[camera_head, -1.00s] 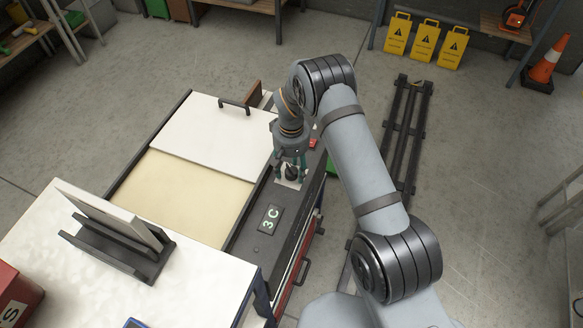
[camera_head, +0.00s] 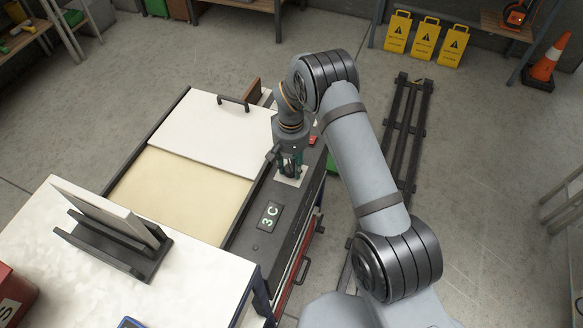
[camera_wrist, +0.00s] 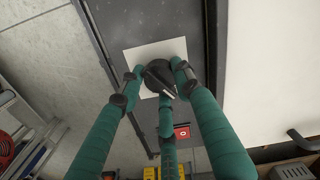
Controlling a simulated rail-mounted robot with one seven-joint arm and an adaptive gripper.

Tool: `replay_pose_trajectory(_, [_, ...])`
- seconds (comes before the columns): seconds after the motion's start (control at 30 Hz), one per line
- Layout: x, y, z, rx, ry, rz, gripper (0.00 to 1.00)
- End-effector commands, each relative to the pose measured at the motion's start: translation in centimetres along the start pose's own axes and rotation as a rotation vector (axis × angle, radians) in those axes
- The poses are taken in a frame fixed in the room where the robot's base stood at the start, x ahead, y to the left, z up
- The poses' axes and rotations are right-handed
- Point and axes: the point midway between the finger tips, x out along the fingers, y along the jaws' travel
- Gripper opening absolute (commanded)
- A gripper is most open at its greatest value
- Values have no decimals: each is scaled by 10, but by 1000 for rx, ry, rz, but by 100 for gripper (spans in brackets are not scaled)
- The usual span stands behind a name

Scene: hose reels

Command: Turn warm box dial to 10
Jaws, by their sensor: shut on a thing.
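The warm box (camera_head: 240,215) has a dark control strip along its right side, with a display (camera_head: 270,216) that reads "3C". The dark round dial (camera_wrist: 158,76) sits on a pale square plate (camera_wrist: 140,53), which also shows in the head view (camera_head: 293,178). My gripper (camera_wrist: 155,88) has green fingers and is shut on the dial, pointing down at it. The fingers sit around the dial's rim in the wrist view. In the head view the dial is hidden by the fingers. The numbers on the plate are too small to read.
A white lid with a handle (camera_head: 234,101) covers the far part of the box. A small red switch (camera_wrist: 182,131) is on the strip near the dial. A white table (camera_head: 200,285) with a dark rack (camera_head: 105,250) stands at the near left.

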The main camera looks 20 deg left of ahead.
Motion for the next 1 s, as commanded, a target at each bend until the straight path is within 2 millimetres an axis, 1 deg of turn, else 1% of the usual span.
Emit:
replay_pose_trajectory(0.03, [8, -2, -3, 51, 10, -3, 7])
replay_pose_trajectory(0.1, [7, -2, -3, 130, 10, -3, 7])
replay_pose_trajectory(0.23, [4, -2, -2, 232, 8, -4, 7])
replay_pose_trajectory(0.33, [1, -2, -2, 259, 8, -4, 7])
replay_pose_trajectory(0.57, [0, -2, -2, 259, 7, -3, 7])
replay_pose_trajectory(0.6, [0, -2, -2, 259, 7, -3, 34])
replay_pose_trajectory(0.87, [0, -1, -1, 260, 5, -2, 50])
replay_pose_trajectory(1.0, [0, 0, -1, 260, 4, -2, 50])
